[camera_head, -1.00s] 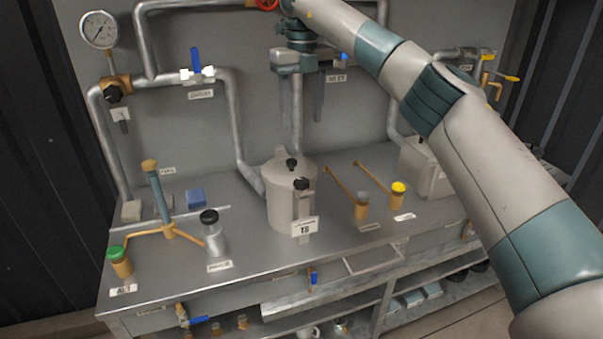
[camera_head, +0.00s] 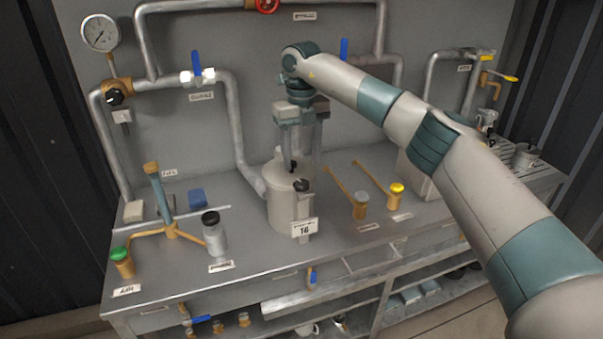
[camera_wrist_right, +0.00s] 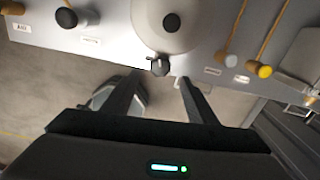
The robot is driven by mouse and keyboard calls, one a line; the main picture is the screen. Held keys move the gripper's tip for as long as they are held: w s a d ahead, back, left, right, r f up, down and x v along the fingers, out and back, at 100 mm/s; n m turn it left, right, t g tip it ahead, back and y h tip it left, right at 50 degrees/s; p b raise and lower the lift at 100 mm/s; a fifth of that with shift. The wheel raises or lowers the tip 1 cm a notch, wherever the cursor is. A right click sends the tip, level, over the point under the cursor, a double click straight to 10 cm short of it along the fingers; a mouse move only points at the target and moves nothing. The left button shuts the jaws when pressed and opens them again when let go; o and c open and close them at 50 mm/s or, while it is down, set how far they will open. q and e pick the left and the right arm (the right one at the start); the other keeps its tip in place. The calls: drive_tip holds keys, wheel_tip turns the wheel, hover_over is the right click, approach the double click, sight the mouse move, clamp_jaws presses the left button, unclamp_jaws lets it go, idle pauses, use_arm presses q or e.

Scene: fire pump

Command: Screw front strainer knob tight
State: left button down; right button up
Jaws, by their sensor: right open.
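The strainer (camera_head: 290,207) is a pale grey cylinder at the middle of the bench, with a number plate on its front. Its black front knob (camera_head: 302,185) sits at the front upper edge; another black knob (camera_head: 292,165) is on the lid. In the right wrist view the front knob (camera_wrist_right: 160,66) lies between the open fingertips (camera_wrist_right: 160,77) in the picture, with no contact to be seen. My left gripper is in no view.
Brown-handled parts with grey and yellow caps (camera_head: 397,190) lie right of the strainer. A grey bottle (camera_head: 213,232) with a black cap and a green-capped fitting (camera_head: 121,262) stand left. Pipes (camera_head: 237,135) run along the back panel. The bench front before the strainer is mostly clear.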

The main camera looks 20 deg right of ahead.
sight(301, 182)
wheel_tip(301, 182, down, 5)
drive_tip(key=shift+f+p, duration=0.1)
drive_tip(key=shift+p, duration=0.65)
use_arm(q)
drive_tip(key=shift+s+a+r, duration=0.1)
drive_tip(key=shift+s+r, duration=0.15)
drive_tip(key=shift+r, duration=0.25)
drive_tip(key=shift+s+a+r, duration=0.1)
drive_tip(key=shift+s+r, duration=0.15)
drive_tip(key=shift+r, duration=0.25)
use_arm(e)
drive_tip(key=shift+f, duration=0.75)
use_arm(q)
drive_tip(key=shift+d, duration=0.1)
use_arm(e)
drive_tip(key=c, duration=1.1)
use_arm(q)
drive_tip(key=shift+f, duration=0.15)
use_arm(e)
drive_tip(key=shift+o, duration=0.2)
